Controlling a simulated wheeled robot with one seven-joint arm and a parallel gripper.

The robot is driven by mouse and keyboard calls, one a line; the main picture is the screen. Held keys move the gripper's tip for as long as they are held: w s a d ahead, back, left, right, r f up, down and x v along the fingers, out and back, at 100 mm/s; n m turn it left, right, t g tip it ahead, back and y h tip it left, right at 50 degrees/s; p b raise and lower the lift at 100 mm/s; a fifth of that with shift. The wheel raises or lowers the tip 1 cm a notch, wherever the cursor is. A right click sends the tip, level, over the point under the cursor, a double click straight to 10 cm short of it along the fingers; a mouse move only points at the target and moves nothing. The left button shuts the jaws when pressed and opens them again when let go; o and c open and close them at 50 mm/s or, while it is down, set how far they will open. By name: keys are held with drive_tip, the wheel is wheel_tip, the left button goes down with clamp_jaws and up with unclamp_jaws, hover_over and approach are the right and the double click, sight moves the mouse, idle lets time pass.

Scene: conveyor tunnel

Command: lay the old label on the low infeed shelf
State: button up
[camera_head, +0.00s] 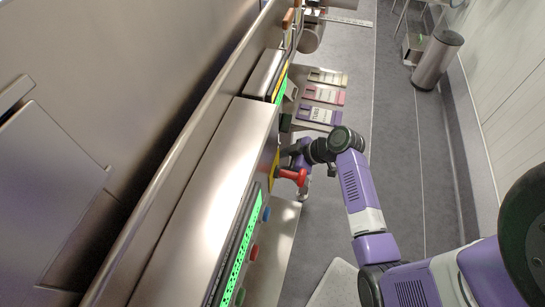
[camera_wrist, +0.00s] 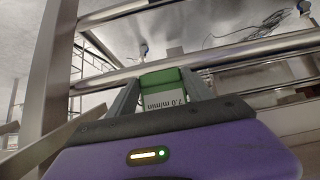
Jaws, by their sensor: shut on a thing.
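In the wrist view my gripper (camera_wrist: 162,86) is shut on the old label (camera_wrist: 160,77), a small card with a green end and a pale part with upside-down print that seems to read "7.0 m/min". The card sits between both fingers, with open space and steel rails beyond it. In the head view my arm reaches to the machine's right side; the gripper and label cannot be made out clearly there. A flat steel shelf (camera_head: 276,254) juts low from the machine's near side; I cannot tell whether it is the infeed shelf.
Purple (camera_head: 319,115), pink (camera_head: 324,95) and olive (camera_head: 327,77) labels lie in a row beyond my arm. A red knob (camera_head: 291,176) sticks out of the machine beside my forearm. A steel bin (camera_head: 437,60) stands far right. The grey floor between is clear.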

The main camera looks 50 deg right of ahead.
clamp_jaws()
drive_tip(key=o, duration=0.9)
unclamp_jaws()
clamp_jaws()
drive_tip(key=shift+r, duration=0.1)
drive_tip(key=shift+r+p, duration=0.75)
drive_tip(key=shift+r, duration=0.05)
drive_tip(key=shift+s, duration=0.1)
drive_tip(key=s+d, duration=0.2)
drive_tip(key=s, duration=0.4)
drive_tip(key=shift+d+f, duration=0.1)
